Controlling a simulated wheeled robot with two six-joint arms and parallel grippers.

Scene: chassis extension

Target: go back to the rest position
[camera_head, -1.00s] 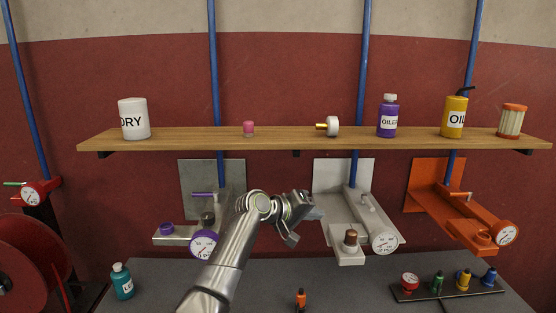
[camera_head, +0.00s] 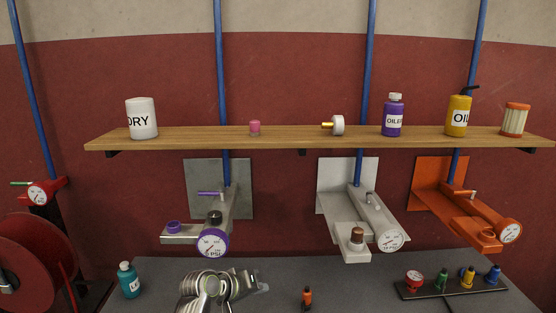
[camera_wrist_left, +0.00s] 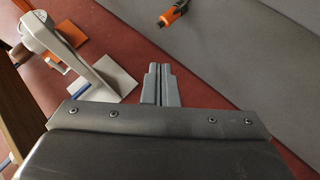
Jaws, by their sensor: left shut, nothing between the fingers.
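My left gripper (camera_head: 262,279) is low in the head view, over the grey table, with the arm folded up behind it. In the left wrist view its two fingers (camera_wrist_left: 161,84) are closed together with nothing between them. The gripper is apart from the fittings and the bottles. My right gripper is not in either view.
A wooden shelf (camera_head: 300,138) with cans and bottles runs across the wall. Purple (camera_head: 213,242), grey (camera_head: 390,239) and orange (camera_head: 510,231) gauge fittings hang below it. On the grey table (camera_head: 345,285) are a teal bottle (camera_head: 129,281), a small orange bottle (camera_head: 307,298) and a black tray (camera_head: 420,293).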

